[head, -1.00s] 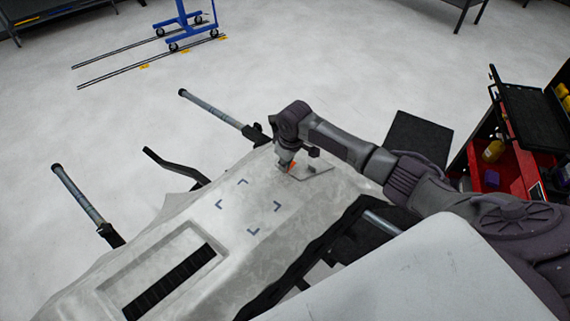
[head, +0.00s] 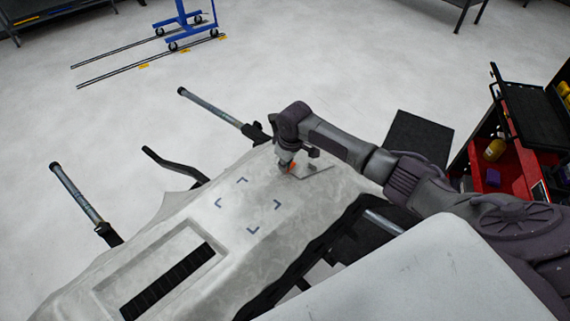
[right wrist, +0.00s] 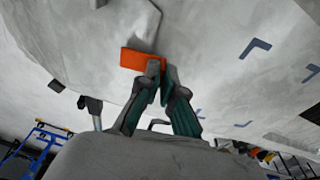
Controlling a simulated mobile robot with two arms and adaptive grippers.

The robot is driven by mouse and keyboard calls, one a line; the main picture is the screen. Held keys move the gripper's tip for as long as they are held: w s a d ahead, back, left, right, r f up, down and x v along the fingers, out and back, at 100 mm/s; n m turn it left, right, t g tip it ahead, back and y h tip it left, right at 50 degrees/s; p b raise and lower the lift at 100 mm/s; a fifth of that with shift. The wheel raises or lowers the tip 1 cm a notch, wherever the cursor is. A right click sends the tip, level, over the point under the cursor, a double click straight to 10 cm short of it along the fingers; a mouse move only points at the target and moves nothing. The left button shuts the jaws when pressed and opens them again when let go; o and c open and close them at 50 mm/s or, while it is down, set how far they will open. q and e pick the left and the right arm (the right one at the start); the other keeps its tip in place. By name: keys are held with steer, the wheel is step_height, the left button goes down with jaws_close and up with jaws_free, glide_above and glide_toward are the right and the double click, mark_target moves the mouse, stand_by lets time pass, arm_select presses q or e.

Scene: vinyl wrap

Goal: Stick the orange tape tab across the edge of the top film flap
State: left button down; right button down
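The orange tape tab (right wrist: 136,59) is a small flat rectangle in the right wrist view. It lies at the end of the pale grey flap (right wrist: 143,22), against the film-covered part. Whether it is pressed down there I cannot tell. My right gripper (right wrist: 158,71) has its fingertips together on the tab's edge. In the head view my right gripper (head: 286,168) is low over the far end of the part, with a bit of orange beside it. The flap (head: 314,174) shows there as a grey piece right of the gripper. My left gripper is not in view.
The film-covered part (head: 190,225) has dark corner marks and a recess with a black strip. Stand bars (head: 80,195) stick out on its left. A red tool cart (head: 500,175) stands at the right, a blue wheeled frame (head: 183,25) at the back.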

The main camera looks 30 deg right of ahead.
steer(key=shift+f+b, duration=0.35)
steer(key=shift+f, duration=0.35)
stand_by(1.5)
steer(key=c, duration=1.2)
jaws_free()
steer(key=shift+c, duration=0.2)
steer(key=shift+r, duration=0.15)
step_height(320, 180, up, 12)
steer(key=s, duration=0.1)
steer(key=shift+s+d+f, duration=0.25)
steer(key=shift+s+d, duration=0.05)
steer(key=shift+s, duration=0.05)
